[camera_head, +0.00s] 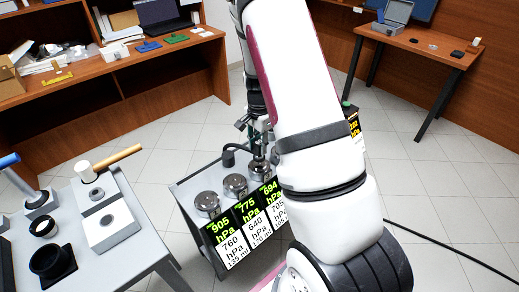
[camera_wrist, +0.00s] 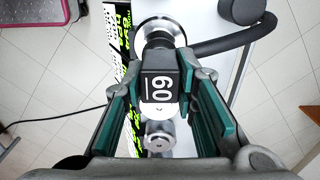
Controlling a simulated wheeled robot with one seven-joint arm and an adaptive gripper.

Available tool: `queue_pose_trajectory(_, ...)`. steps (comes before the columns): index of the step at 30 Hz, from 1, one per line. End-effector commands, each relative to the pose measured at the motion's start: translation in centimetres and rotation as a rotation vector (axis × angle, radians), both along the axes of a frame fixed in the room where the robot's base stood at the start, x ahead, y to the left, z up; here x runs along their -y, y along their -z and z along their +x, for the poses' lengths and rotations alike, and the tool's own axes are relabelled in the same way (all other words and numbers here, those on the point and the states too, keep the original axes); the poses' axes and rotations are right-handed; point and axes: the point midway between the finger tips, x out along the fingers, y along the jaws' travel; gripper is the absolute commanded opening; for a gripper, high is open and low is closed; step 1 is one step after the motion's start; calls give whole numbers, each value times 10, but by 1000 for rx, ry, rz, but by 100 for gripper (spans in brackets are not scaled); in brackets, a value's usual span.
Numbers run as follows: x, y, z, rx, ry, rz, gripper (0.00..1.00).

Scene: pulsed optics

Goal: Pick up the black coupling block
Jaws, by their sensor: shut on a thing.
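The black coupling block (camera_wrist: 160,72) bears a white "60" and sits between the teal fingers of my gripper (camera_wrist: 160,84) in the wrist view. My gripper is shut on it. A pale metallic end shows at the block's lower side, and a silver round fitting (camera_wrist: 160,138) shows below it in the picture. In the head view my gripper (camera_head: 257,132) is over the far part of the grey bench with the pressure displays. My arm hides part of that bench, and the block is not clear there. Whether the block touches anything beneath it cannot be told.
Several silver round vessels (camera_head: 235,185) stand behind the displays (camera_head: 222,231). A thick black hose (camera_wrist: 222,40) runs close beside the block. Floor between the furniture is mostly clear, with a black cable.

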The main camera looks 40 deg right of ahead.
Motion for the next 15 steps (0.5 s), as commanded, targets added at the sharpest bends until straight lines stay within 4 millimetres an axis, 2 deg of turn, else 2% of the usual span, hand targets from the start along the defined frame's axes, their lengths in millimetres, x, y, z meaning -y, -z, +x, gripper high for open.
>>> queue_pose_trajectory(1, 0, -9, 1, 4, -1, -2, 0)
queue_pose_trajectory(5, -6, -11, -26, -1, 3, 2, 0)
queue_pose_trajectory(15, -26, -18, -111, 1, 4, 1, 0)
